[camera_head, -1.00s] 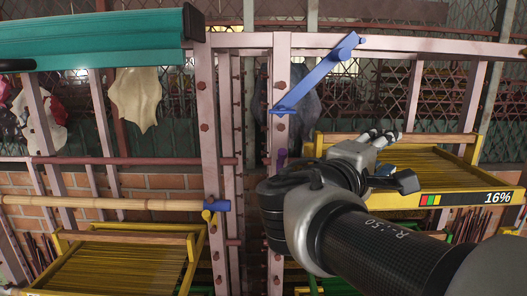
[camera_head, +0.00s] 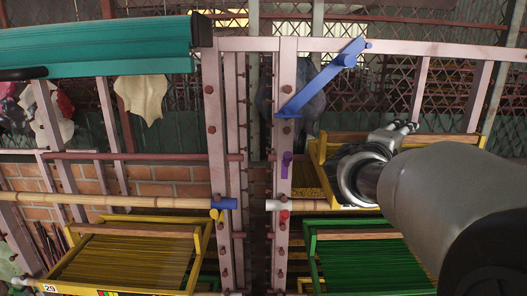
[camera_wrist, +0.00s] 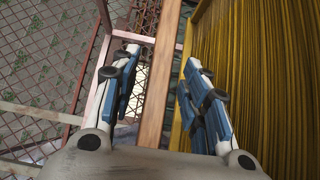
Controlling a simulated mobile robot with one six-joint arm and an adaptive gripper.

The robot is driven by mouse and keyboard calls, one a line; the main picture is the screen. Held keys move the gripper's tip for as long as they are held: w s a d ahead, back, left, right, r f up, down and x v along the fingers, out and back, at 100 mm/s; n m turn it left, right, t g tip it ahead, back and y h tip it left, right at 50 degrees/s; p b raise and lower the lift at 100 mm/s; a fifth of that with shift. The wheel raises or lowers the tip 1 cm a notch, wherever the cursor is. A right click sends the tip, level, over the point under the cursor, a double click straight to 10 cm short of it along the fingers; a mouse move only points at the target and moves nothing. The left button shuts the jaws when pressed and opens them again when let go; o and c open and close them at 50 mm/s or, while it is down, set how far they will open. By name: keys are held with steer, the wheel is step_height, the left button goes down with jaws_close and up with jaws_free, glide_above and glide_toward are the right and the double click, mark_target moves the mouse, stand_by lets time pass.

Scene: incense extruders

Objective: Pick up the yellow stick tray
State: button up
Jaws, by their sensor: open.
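A yellow-framed stick tray (camera_head: 318,160) with a wooden top bar (camera_head: 345,137) sits on the rack at upper right in the head view, largely hidden behind my arm. Its yellow sticks (camera_wrist: 270,80) fill the right of the wrist view. My gripper (camera_head: 398,130) is at this tray's top bar. In the wrist view my gripper (camera_wrist: 165,95) is open, and the wooden bar (camera_wrist: 160,60) runs between its two fingers. I cannot tell whether either finger touches it. Another yellow stick tray (camera_head: 190,233) with a wooden bar sits at lower left.
A green stick tray (camera_head: 312,262) sits at lower right, below the upper one. Pinkish metal posts (camera_head: 218,130) stand in the middle, with a blue lever (camera_head: 318,82) slanting across. A bamboo pole (camera_head: 110,201) runs at left, under a teal roller (camera_head: 95,50).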

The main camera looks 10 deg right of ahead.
steer(key=shift+x, duration=0.85)
steer(key=shift+s+r, duration=0.1)
steer(key=shift+s, duration=0.1)
steer(key=shift+c, duration=0.3)
steer(key=shift+w, duration=0.15)
steer(key=shift+c, duration=1.3)
jaws_close()
steer(key=shift+r, duration=0.1)
